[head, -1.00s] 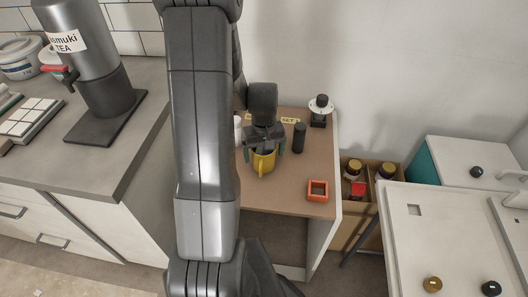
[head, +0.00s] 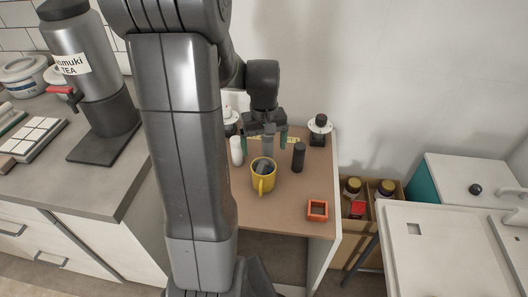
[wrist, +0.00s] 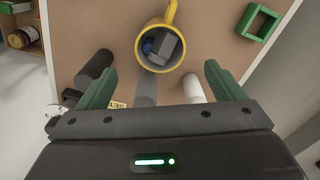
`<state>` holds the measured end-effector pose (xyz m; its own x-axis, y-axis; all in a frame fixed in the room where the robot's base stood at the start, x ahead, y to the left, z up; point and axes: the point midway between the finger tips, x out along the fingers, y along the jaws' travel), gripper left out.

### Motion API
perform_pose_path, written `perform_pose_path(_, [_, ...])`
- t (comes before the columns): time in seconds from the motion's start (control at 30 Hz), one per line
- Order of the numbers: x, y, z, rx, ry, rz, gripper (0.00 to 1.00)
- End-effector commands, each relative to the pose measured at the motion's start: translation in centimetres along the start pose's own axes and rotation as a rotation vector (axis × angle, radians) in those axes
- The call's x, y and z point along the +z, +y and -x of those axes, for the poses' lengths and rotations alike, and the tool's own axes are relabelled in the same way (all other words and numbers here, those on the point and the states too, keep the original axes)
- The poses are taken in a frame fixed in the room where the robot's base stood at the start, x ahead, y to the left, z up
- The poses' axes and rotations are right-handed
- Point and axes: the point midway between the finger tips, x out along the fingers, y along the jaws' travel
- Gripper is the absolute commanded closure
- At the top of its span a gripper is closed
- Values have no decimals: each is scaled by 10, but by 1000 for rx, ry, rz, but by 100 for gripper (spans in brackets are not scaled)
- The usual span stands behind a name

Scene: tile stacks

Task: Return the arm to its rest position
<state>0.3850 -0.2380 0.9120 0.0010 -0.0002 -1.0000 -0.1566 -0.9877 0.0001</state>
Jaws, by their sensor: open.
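My gripper (head: 265,143) is open above the back part of a small brown table, its green fingers apart. In the wrist view the gripper (wrist: 159,68) has no object held between its fingers. A yellow mug (head: 263,180) stands upright on the table, in front of and below the gripper, apart from it. The mug (wrist: 148,57) has a grey piece and a blue piece inside. My arm crosses the head view from top to bottom.
A black cylinder (head: 299,157) and white cylinder (head: 236,151) flank the gripper. An orange square frame (head: 317,210) lies at the table's front right; a green frame (wrist: 258,22) shows in the wrist view. A tea dispenser (head: 88,80) stands left.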

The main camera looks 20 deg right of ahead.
Motion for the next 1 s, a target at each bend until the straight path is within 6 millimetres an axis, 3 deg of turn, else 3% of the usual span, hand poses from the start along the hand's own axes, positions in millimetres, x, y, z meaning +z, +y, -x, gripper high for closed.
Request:
perform_pose_path(0.47, [0, 0, -2, 0, -1, 0, 11])
perform_pose_path(0.67, [1, 0, -30, -2, -5, 0, 11])
perform_pose_path(1.0, [1, 0, -96, -2, -5, 0, 11])
